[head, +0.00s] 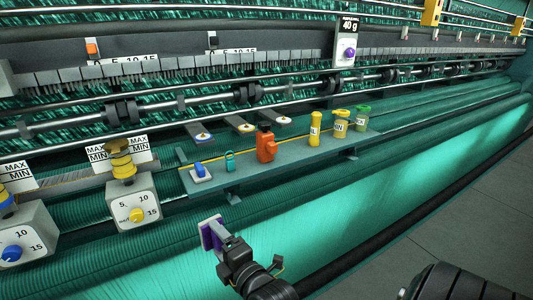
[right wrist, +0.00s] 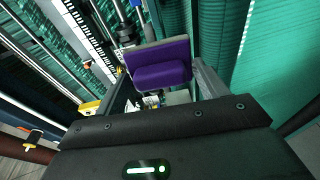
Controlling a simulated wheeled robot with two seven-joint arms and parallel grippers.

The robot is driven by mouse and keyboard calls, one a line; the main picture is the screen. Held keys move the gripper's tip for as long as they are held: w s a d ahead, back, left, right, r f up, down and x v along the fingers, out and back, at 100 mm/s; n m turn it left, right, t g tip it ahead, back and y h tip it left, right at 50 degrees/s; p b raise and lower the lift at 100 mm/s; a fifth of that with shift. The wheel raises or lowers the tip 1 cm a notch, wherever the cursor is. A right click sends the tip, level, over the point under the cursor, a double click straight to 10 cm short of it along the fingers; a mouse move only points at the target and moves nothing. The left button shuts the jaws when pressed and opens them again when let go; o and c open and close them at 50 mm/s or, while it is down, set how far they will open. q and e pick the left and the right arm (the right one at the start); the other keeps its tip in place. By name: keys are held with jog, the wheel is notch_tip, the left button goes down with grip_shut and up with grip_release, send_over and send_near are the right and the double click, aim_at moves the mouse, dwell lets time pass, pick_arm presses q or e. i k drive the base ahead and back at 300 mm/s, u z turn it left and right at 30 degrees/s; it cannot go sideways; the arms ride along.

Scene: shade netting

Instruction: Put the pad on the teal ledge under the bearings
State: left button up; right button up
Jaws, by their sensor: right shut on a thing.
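The pad (head: 207,238) is a small purple block with a pale grey backing. My right gripper (head: 222,243) is shut on it and holds it in front of and below the left part of the ledge, apart from it. In the right wrist view the purple pad (right wrist: 162,74) sits between the fingers of the right gripper (right wrist: 160,88). The teal ledge (head: 228,183) is a narrow shelf below the rail with black bearings (head: 247,94). My left gripper is not in view.
On the ledge stand a blue switch (head: 199,171), a teal padlock-like piece (head: 230,161), an orange bottle (head: 265,146) and several yellow or green containers. Dial boxes (head: 133,203) stand left of it. Green netting and a dark bar lie below; grey floor is at right.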

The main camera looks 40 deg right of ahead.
aim_at(288, 148)
jog(key=u, duration=2.75)
jog(key=k, duration=2.05)
jog(key=z, duration=1.8)
